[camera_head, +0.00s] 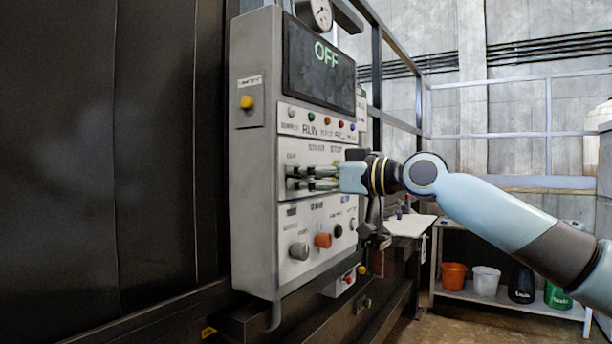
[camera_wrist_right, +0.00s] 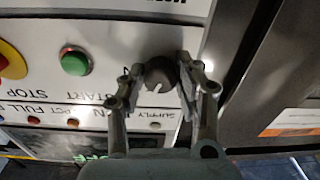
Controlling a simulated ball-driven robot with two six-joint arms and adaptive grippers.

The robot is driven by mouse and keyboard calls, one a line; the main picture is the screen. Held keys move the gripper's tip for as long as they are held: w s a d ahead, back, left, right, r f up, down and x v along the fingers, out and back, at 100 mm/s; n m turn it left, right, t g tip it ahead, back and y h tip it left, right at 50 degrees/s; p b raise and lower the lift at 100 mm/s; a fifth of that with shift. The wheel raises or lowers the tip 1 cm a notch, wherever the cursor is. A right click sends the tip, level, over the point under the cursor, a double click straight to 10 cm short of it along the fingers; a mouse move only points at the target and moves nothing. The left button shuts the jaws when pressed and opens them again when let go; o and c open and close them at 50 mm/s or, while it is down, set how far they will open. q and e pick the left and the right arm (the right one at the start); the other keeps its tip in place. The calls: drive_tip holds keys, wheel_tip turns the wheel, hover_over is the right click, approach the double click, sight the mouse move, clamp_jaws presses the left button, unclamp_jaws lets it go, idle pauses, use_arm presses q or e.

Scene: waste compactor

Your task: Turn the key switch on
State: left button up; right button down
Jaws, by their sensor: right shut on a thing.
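The control panel (camera_head: 263,240) is a grey box on the left, and its screen (camera_head: 318,58) reads OFF in green letters. My right gripper (camera_head: 296,178) reaches in from the right, its fingers at the middle row of the panel. In the right wrist view, the key switch (camera_wrist_right: 160,74) is a small dark round knob with a pale mark. It sits between my two fingers, which are shut on it. In the head view my fingers hide the knob. My left gripper is not in view.
A green START button (camera_wrist_right: 75,61) and a red STOP button with a yellow ring (camera_wrist_right: 12,60) are beside the knob. Below are a grey knob (camera_head: 299,251) and an orange knob (camera_head: 323,240). A shelf with an orange bucket (camera_head: 453,275) stands at the back right.

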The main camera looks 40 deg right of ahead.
sight(291, 122)
drive_tip(key=shift+m, duration=0.3)
drive_tip(key=m+p, duration=0.1)
drive_tip(key=m, duration=0.2)
drive_tip(key=shift+m+p, duration=1.1)
drive_tip(key=shift+m, duration=1.1)
drive_tip(key=c, duration=0.9)
unclamp_jaws()
drive_tip(key=shift+c, duration=0.2)
wheel_tip(291, 122, up, 10)
